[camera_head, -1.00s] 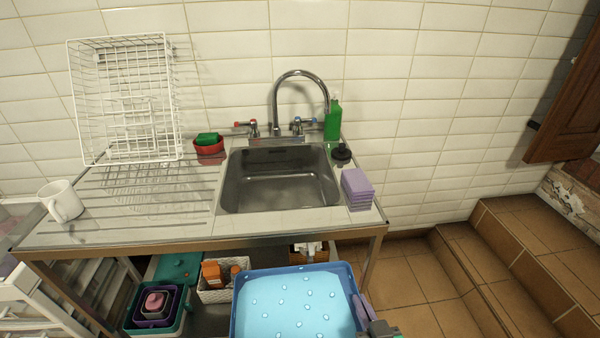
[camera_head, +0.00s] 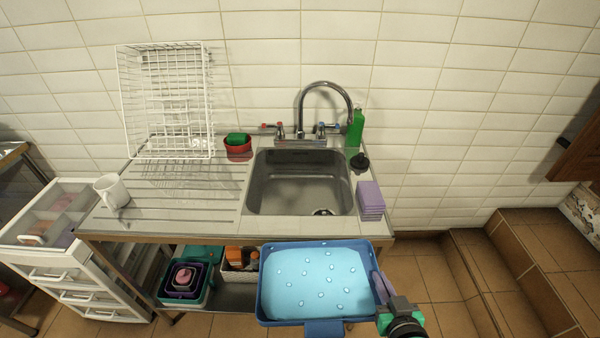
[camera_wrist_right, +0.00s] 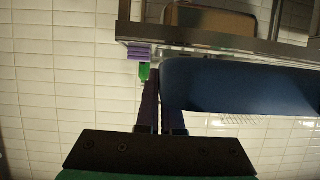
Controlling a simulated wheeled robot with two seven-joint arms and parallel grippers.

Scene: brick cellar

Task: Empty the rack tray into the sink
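The blue tray (camera_head: 262,300) is in front of the sink counter in the head view. Its light blue inside (camera_head: 318,278) is dotted with small pale spots; I cannot tell if this is liquid. My right gripper (camera_head: 382,285) is at the tray's right edge, and in the right wrist view its fingers (camera_wrist_right: 162,105) are closed on the tray's rim (camera_wrist_right: 235,85). The steel sink (camera_head: 300,182) is beyond the tray, with its basin open and a dark drain near the front. My left gripper is not in view.
A white wire rack (camera_head: 168,105) leans on the wall at left. A white mug (camera_head: 112,190), red holder (camera_head: 238,152), purple sponges (camera_head: 370,200), black stopper (camera_head: 360,162) and green bottle (camera_head: 355,128) stand around the sink. The tap (camera_head: 325,88) arches over the basin's back. Brick-tiled steps are at right.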

